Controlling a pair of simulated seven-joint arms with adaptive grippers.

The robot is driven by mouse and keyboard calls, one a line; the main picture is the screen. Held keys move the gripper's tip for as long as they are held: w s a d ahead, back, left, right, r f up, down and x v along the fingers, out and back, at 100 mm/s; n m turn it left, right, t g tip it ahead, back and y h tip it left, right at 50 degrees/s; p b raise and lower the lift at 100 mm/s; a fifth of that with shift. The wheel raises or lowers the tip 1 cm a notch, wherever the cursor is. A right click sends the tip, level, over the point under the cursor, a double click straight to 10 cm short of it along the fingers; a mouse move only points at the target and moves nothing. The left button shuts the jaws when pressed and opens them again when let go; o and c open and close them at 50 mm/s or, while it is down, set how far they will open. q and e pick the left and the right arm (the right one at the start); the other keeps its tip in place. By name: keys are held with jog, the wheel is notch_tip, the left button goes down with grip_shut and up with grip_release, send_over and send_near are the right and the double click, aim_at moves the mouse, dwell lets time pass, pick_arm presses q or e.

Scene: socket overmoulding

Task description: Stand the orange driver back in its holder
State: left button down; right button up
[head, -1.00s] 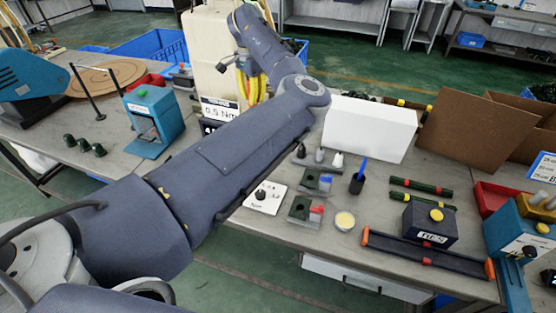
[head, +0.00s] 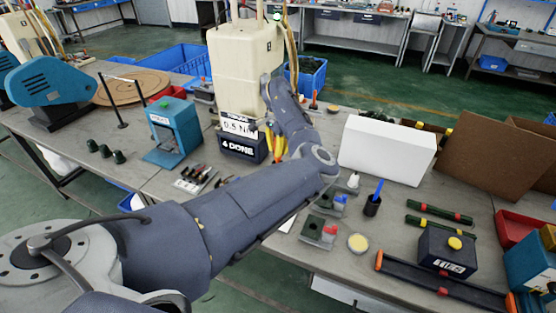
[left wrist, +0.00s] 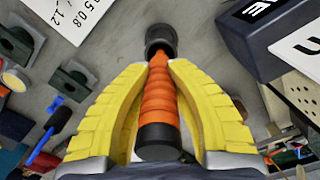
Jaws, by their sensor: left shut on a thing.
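In the head view the yellow fingers of my left gripper (head: 277,147) show beside the dark DONE box (head: 243,147). The driver is not clear there. A light plate with holes (left wrist: 292,97) shows at the right in the wrist view; I cannot tell if it is the holder.
A pale plate with several dark tools (head: 194,178) lies left of the DONE box. A teal press (head: 172,132) stands behind it. A white box (head: 387,150) and a dark TIES box (head: 447,252) stand to the right.

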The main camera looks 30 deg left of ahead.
aim_at(278, 159)
pick_arm(q)
jog(key=shift+f, duration=2.5)
jog(key=shift+f, duration=0.1)
jog(key=c, duration=1.4)
grip_release()
jog(key=shift+f, duration=0.1)
jog(key=shift+o, duration=0.2)
notch_tip(278, 159, up, 12)
jog(key=shift+a+r, duration=0.1)
jog(key=shift+r, duration=0.05)
